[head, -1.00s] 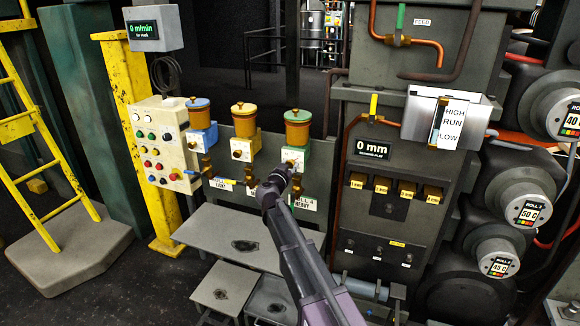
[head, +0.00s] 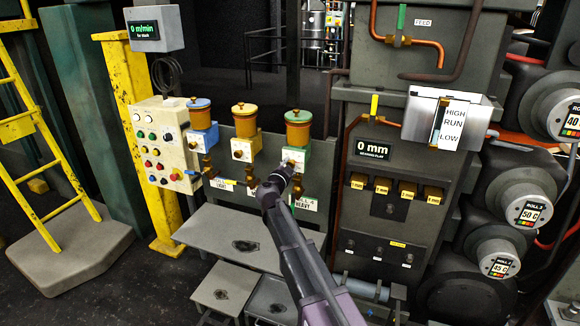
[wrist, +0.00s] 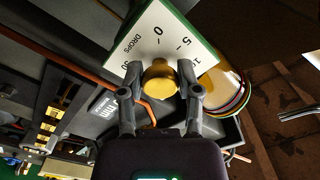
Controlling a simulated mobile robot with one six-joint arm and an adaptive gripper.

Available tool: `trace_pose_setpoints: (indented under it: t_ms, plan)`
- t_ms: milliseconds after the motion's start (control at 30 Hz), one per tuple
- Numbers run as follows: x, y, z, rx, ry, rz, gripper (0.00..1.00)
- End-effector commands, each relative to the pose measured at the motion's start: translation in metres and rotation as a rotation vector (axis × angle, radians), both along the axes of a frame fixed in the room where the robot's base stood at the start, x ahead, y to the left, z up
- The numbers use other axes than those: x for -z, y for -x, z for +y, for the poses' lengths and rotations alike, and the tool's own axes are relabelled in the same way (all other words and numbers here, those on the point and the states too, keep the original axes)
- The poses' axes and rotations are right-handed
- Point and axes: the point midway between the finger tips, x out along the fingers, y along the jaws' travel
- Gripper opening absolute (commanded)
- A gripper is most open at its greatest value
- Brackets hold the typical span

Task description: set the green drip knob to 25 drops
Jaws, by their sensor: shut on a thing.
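The green drip unit (head: 297,148) with its orange cup stands at the right end of the row of three. Its white dial plate (wrist: 147,32), edged in green, fills the upper middle of the wrist view. It reads DROPS, 0 and 5, with further numbers partly cut off or covered. The brass-yellow drip knob (wrist: 159,84) sits in front of the dial. My gripper (wrist: 160,76) is shut on the knob, one finger on each side. In the head view my gripper (head: 287,168) reaches the front of the green unit and hides the knob.
A blue unit (head: 202,138) and a yellow unit (head: 244,148) stand close on the left. A button panel (head: 160,150) is farther left. Pipes and labels hang just below the units. A machine with a 0 mm display (head: 373,149) stands on the right.

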Motion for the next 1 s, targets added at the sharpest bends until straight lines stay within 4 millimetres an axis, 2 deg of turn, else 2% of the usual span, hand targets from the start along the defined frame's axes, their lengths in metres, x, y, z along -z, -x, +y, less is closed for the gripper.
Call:
trace_pose_setpoints:
  t_ms: [333, 367, 400, 467, 1000]
  plan:
    - [-0.0006, -0.0018, 0.0005, -0.001, 0.0, -0.002, 0.0]
    - [-0.0006, -0.0018, 0.0005, -0.001, 0.0, -0.001, 0.5]
    - [-0.0006, -0.0017, 0.0005, -0.001, 0.0, -0.001, 0.62]
    - [-0.0005, -0.0015, 0.0004, -0.001, 0.0, -0.002, 0.79]
    - [-0.0001, 0.0043, 0.0018, -0.001, -0.001, 0.0, 0.79]
